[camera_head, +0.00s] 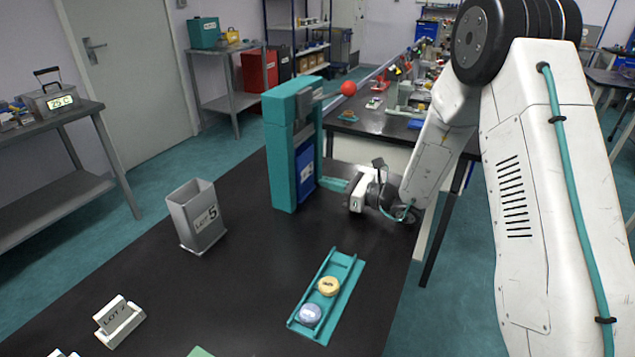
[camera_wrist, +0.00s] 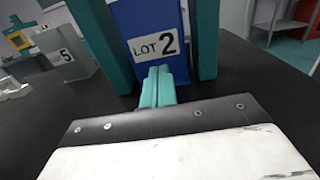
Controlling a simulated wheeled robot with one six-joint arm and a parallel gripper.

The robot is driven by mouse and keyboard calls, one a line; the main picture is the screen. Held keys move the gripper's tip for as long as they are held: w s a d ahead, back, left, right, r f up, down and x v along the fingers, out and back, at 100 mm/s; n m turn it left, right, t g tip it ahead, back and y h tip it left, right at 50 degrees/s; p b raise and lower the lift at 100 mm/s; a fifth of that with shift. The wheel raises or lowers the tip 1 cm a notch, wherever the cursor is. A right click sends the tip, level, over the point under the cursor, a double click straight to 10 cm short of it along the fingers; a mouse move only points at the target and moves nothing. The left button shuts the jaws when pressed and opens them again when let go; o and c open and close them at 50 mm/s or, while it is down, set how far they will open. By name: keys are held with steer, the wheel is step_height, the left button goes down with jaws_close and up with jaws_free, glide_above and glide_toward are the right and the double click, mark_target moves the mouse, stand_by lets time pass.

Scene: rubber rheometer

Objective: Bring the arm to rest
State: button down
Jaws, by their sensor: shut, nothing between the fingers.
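My arm reaches over the black table from the right in the head view. My gripper (camera_wrist: 158,86) has teal fingers pressed together with nothing between them. In the wrist view the fingers point at a blue box (camera_wrist: 148,30) labelled LOT 2, which stands between teal uprights. In the head view my gripper (camera_head: 330,184) is just right of the teal rheometer frame (camera_head: 283,150), close to the blue box (camera_head: 305,168). I cannot tell whether the fingertips touch the box.
A grey LOT 5 bin (camera_head: 197,222) stands on the table left of the frame. A teal tray (camera_head: 345,285) with a yellow and a lilac disc lies in front. A white LOT 2 card holder (camera_head: 120,322) is at the front left. The table between them is clear.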

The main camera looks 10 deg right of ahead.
steer(key=v, duration=0.9)
steer(key=shift+s+d, duration=0.1)
steer(key=shift+d, duration=0.25)
steer(key=shift+s+r, duration=0.15)
steer(key=shift+r, duration=0.05)
steer(key=s+a+r+n+g+h, duration=0.1)
steer(key=s+a+r+n+g, duration=0.3)
steer(key=s+r+n+g, duration=0.4)
steer(key=s+a+r+n+g+h, duration=0.1)
steer(key=s+a+r+n+g, duration=0.25)
steer(key=s+n, duration=0.45)
steer(key=s+d+r+n+t+h, duration=0.1)
steer(key=s+d+n+h, duration=0.3)
steer(key=s, duration=0.5)
steer(key=s+d+r+n+t+h, duration=0.1)
steer(key=s+d+r+n+h, duration=0.2)
steer(key=s, duration=0.7)
steer(key=d+n+h, duration=0.2)
steer(key=d+h, duration=0.2)
steer(key=h, duration=0.1)
steer(key=shift+s+d+r+h, duration=0.2)
steer(key=shift+s+r+h, duration=0.05)
steer(key=shift+h, duration=0.15)
